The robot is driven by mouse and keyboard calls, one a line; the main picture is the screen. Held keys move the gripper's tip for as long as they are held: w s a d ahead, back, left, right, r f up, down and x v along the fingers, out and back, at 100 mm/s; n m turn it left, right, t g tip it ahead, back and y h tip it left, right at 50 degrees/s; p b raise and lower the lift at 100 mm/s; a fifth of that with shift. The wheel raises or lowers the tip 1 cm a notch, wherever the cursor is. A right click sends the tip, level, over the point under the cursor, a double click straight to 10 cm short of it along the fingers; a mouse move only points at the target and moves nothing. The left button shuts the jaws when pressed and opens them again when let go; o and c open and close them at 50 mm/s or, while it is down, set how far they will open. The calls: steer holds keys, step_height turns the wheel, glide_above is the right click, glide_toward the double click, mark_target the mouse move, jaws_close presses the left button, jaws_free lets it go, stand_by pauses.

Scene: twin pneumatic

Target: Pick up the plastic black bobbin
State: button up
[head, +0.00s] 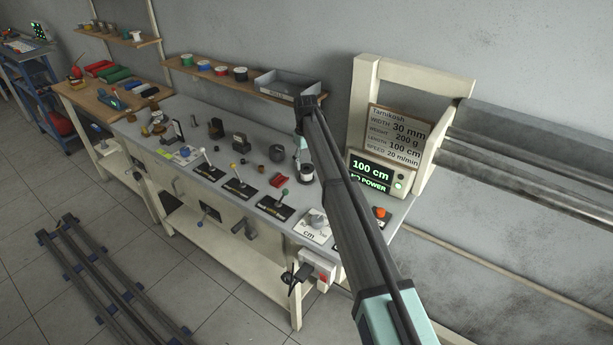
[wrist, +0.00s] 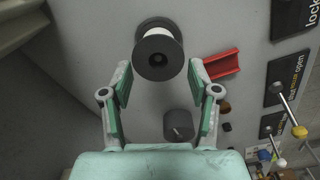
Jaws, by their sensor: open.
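The black bobbin (wrist: 146,66) has round black flanges and white thread wound between them. It stands on the grey bench top, its hollow end facing the wrist camera. In the head view the bobbin (head: 306,177) is at the right part of the bench, below the end of my arm. My gripper (wrist: 160,78) is open and empty, its green-padded fingers spread either side of the near edge of the bobbin. I cannot tell the exact height gap. In the head view my gripper (head: 302,150) is partly hidden by my arm.
A red channel piece (wrist: 223,66) lies just right of the bobbin. A dark cylinder with a pin (wrist: 178,124) stands between the finger bases in the picture. Levers with yellow and white knobs (wrist: 299,131) are further right. A display unit (head: 372,174) stands behind.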

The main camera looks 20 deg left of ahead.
mark_target(306, 169)
step_height(306, 169, down, 5)
steer(key=shift+w+r+b, duration=0.1)
steer(key=shift+w+b, duration=0.05)
steer(key=shift+b, duration=0.7)
steer(key=c, duration=0.6)
steer(key=shift+o, duration=0.2)
